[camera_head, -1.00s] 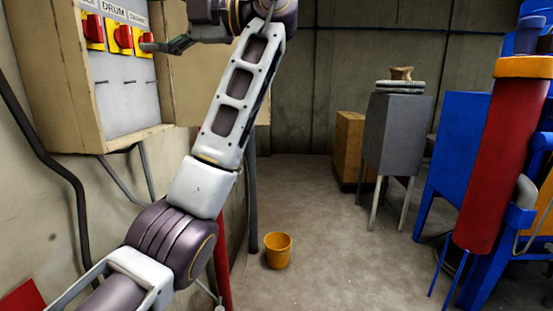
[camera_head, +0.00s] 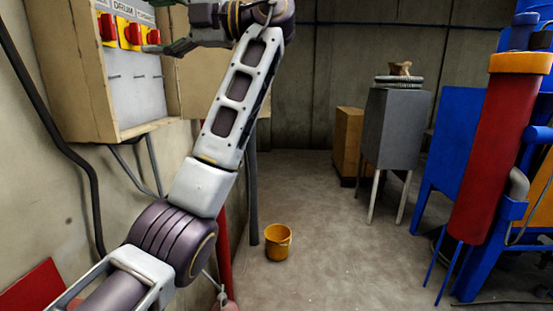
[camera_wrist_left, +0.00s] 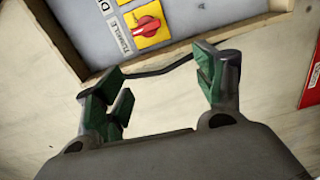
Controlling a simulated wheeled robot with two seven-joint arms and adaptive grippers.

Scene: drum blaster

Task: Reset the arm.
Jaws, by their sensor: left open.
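My left gripper (camera_head: 165,46) is at the upper left of the head view, in front of the switch box (camera_head: 105,128) on the wall. In the left wrist view the left gripper (camera_wrist_left: 165,88) has its green-padded fingers wide apart with nothing between them. A red knob on a yellow plate (camera_wrist_left: 148,25), labelled TUMBLE, lies beyond the fingertips, apart from them. The head view shows red switches on yellow plates, such as the middle switch (camera_head: 131,33); the gripper's tip overlaps the right one, and touching cannot be told. My right gripper is out of view.
An orange bucket (camera_head: 278,243) stands on the floor. A grey cabinet on legs (camera_head: 390,130) and a wooden cabinet (camera_head: 348,145) are behind it. A red cylinder with a blue frame (camera_head: 480,150) stands at right. A dark cable (camera_head: 75,170) runs down the left wall. The middle floor is clear.

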